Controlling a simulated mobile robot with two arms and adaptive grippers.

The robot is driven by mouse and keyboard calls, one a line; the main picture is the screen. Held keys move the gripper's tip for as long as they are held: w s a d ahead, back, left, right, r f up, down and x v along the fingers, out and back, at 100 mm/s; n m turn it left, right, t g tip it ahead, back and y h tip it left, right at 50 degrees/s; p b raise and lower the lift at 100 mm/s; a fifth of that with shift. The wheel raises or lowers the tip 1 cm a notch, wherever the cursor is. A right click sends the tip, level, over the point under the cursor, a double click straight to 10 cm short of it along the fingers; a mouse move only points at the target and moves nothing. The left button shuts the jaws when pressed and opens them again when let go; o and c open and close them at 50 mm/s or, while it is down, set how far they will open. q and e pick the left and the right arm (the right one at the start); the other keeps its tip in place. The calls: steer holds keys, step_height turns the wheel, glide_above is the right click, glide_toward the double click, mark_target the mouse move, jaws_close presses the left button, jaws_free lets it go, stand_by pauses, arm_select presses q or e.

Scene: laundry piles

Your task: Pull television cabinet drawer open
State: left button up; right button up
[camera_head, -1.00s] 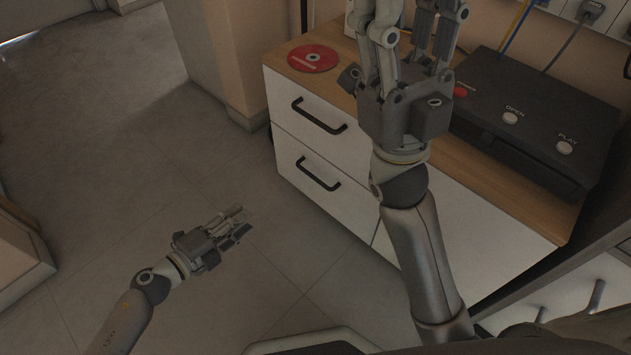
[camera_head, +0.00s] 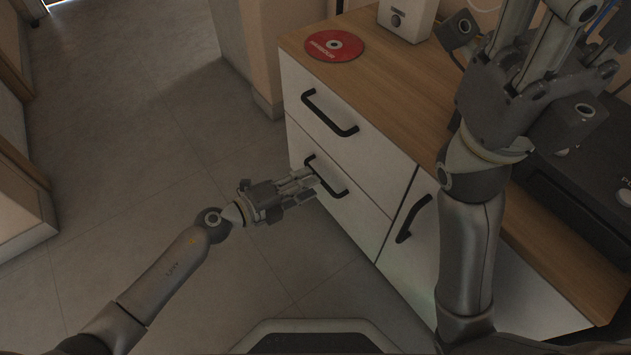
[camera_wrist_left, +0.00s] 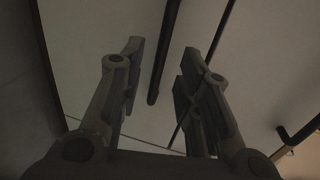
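The television cabinet (camera_head: 392,92) has a wooden top and white fronts. On its left side, an upper drawer (camera_head: 350,148) and a lower drawer (camera_head: 350,210) both look closed, each with a black bar handle. My left gripper (camera_head: 312,181) is at the lower drawer handle (camera_head: 335,190). In the left wrist view its fingers (camera_wrist_left: 162,48) are apart, with the dark handle bar (camera_wrist_left: 163,70) showing between them; contact cannot be told. My right gripper (camera_head: 582,40) is raised over the cabinet's right part, fingers spread and empty, its tips partly cut off.
The upper drawer handle (camera_head: 330,114) sticks out just above my left gripper. Another black handle (camera_head: 411,219) is on the front to the right. The tiled floor (camera_head: 150,150) at left is clear.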

arm_select(q)
steer(key=shift+b+x, duration=0.4)
steer(key=shift+x, duration=1.25)
jaws_close()
